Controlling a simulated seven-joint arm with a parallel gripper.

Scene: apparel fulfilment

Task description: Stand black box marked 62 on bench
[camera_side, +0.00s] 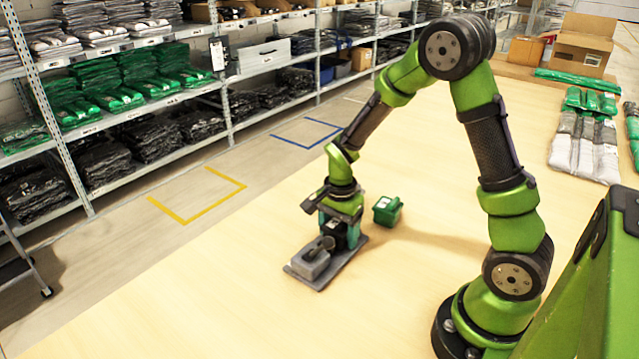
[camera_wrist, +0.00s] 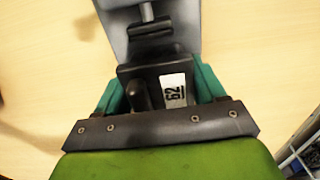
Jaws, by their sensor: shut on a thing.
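The black box (camera_wrist: 140,73) shows in the wrist view with a white label reading 62. The label text runs sideways in that view. My gripper (camera_wrist: 160,94) is shut on the box, with one teal finger along each side. In the side view my gripper (camera_side: 338,222) points down at the bench (camera_side: 250,285), and the black box (camera_side: 346,236) shows between its fingers. The box is over the rear part of a flat grey plate (camera_side: 318,281). I cannot tell whether the box touches the plate. The box's underside is hidden.
A grey block with a dark handle (camera_side: 311,262) sits on the plate's near end, close to the box. A green box (camera_side: 387,210) stands just right of my gripper. Bagged garments (camera_side: 585,145) lie at the far right. The bench at left and front is clear.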

